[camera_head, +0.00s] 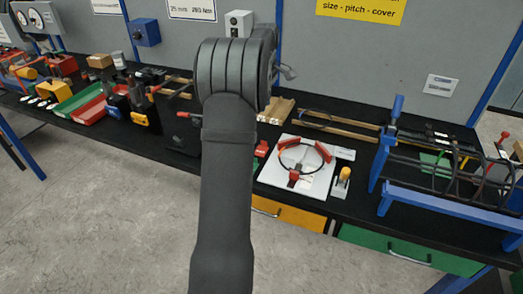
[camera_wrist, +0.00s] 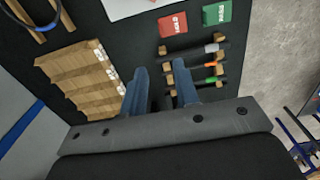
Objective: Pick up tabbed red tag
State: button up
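A flat red piece with white lettering (camera_wrist: 172,25) lies on the black bench top near the top of the wrist view. It looks like the red tag; I cannot make out its tab. A similar green piece (camera_wrist: 216,13) lies just right of it, apart from it. In the head view a small red piece (camera_head: 262,149) shows beside my arm, partly hidden. My gripper (camera_wrist: 161,70) is open, with two blue-grey fingers apart and nothing visible between them. The red piece is beyond the fingertips, not touched. My own arm hides most of the gripper in the head view.
A notched wooden block (camera_wrist: 78,75) lies left of the fingers. Wooden rests with dark bars (camera_wrist: 195,68) lie right of and behind the fingers. A white board (camera_head: 315,185) holds a ring with red parts. A blue-framed rebar cage (camera_head: 440,205) stands at the right.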

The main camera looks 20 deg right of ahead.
notch_tip(320, 180, down, 16)
jog(key=shift+f, duration=0.15)
grip_shut()
dwell(0.4)
